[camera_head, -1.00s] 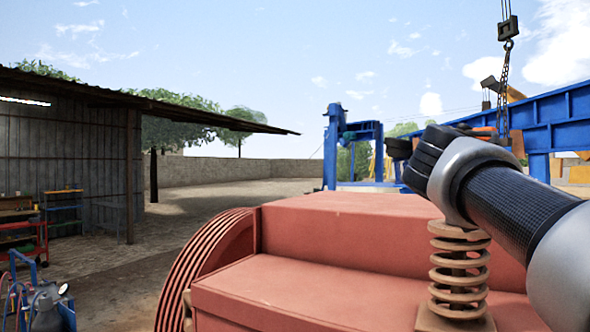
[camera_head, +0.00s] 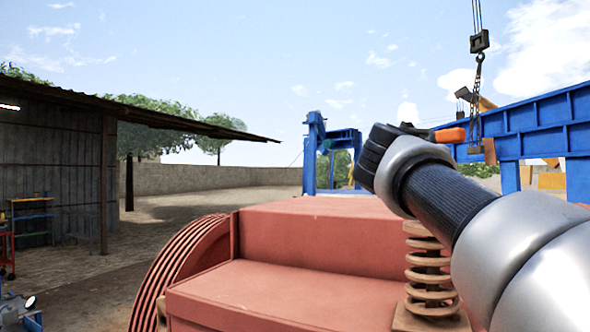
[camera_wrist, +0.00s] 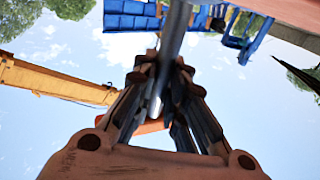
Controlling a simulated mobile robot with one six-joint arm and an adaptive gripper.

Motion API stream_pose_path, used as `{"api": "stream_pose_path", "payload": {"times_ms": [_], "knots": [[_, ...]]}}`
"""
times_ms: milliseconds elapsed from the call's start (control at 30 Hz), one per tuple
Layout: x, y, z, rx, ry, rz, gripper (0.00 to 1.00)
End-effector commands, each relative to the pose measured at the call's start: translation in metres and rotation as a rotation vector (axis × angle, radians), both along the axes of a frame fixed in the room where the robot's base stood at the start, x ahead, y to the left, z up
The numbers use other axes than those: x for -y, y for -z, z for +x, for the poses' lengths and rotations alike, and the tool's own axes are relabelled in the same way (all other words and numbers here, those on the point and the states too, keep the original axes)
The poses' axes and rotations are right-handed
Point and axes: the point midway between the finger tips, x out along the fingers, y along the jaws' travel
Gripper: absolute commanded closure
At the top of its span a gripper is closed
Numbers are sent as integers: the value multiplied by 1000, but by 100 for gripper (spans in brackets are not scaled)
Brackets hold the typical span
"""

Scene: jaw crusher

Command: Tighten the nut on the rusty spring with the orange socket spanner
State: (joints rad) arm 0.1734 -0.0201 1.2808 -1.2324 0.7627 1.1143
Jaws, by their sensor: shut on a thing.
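The rusty spring (camera_head: 430,272) stands upright on the red crusher body at the lower right of the head view. My arm crosses in front of its top, so I cannot see the nut. My gripper (camera_wrist: 163,68) is shut on the orange socket spanner. Its grey shaft (camera_wrist: 176,35) runs up between the fingers in the wrist view, and part of its orange handle (camera_wrist: 152,125) shows below them. In the head view the orange handle (camera_head: 450,134) sticks out to the right behind my wrist, above the spring. The spanner's socket end cannot be made out.
The red crusher housing (camera_head: 310,240) and ribbed wheel (camera_head: 180,265) fill the lower middle. A blue girder (camera_head: 545,125) and a hanging hook chain (camera_head: 477,85) are behind at right. A shed (camera_head: 60,165) stands at left. Open sky lies above the housing.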

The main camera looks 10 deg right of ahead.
Motion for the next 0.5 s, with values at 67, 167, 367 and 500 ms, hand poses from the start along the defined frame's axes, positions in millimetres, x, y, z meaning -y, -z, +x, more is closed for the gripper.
{"api": "stream_pose_path", "payload": {"times_ms": [67, 167, 367, 500], "knots": [[-1, 0, 0, 3, 20, -2, 100], [-1, 1, 2, 1, 75, -1, 100], [-1, -1, 0, 1, 195, -2, 100], [0, -2, -2, 4, 212, -1, 100]]}}
